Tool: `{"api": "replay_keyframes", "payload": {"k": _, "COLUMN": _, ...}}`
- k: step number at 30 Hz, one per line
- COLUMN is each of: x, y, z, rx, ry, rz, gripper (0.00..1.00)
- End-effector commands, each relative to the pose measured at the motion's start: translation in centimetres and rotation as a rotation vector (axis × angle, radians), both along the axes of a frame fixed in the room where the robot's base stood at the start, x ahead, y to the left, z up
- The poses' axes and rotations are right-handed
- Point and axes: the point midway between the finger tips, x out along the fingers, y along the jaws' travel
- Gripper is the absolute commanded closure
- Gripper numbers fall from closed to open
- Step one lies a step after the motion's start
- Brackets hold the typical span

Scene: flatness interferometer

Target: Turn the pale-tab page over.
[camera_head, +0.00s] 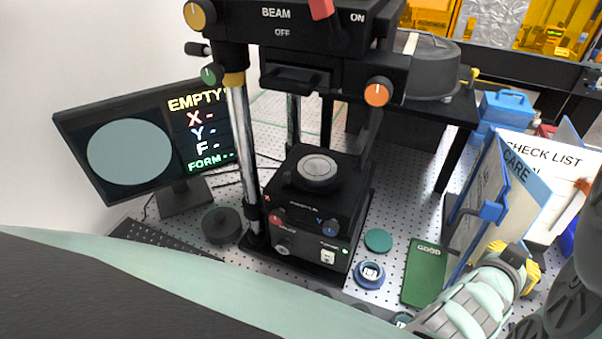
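A flip stand of pages stands at the right. One blue-edged page (513,192) headed "CARE" is raised at a steep angle, with a blue tab (491,211) on its near edge. A white sheet (545,160) headed "CHECK LIST" lies behind it to the right. A small white-and-orange piece (574,203) shows at that sheet's right side; I cannot tell whether it is the pale tab. My arm, mint and white, reaches in from the lower right. Yellow and black parts, apparently of my gripper (517,266), are just below the stand. Its fingertips are not clear, and contact with a page cannot be told.
The black interferometer (318,205) stands in the middle, with a monitor (150,145) reading "EMPTY" at left. A green "GOOD" tray (425,275), a green disc (378,240) and a blue ring (370,274) lie between it and the stand. A blue box (506,107) stands behind.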

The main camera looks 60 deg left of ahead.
Motion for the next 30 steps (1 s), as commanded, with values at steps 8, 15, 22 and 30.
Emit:
{"api": "replay_keyframes", "payload": {"k": 8, "x": -0.21, "y": 0.64, "z": -0.66, "rx": 0.006, "ry": 0.019, "rz": 0.016, "gripper": 0.56}}
{"api": "replay_keyframes", "payload": {"k": 15, "x": -0.16, "y": 0.49, "z": -0.45, "rx": 0.005, "ry": 0.013, "rz": 0.013, "gripper": 0.56}}
{"api": "replay_keyframes", "payload": {"k": 22, "x": -0.11, "y": 0.38, "z": -0.3, "rx": 0.004, "ry": 0.009, "rz": 0.01, "gripper": 0.56}}
{"api": "replay_keyframes", "payload": {"k": 30, "x": -0.16, "y": 0.17, "z": -0.22, "rx": 0.003, "ry": 0.006, "rz": 0.007, "gripper": 0.56}}
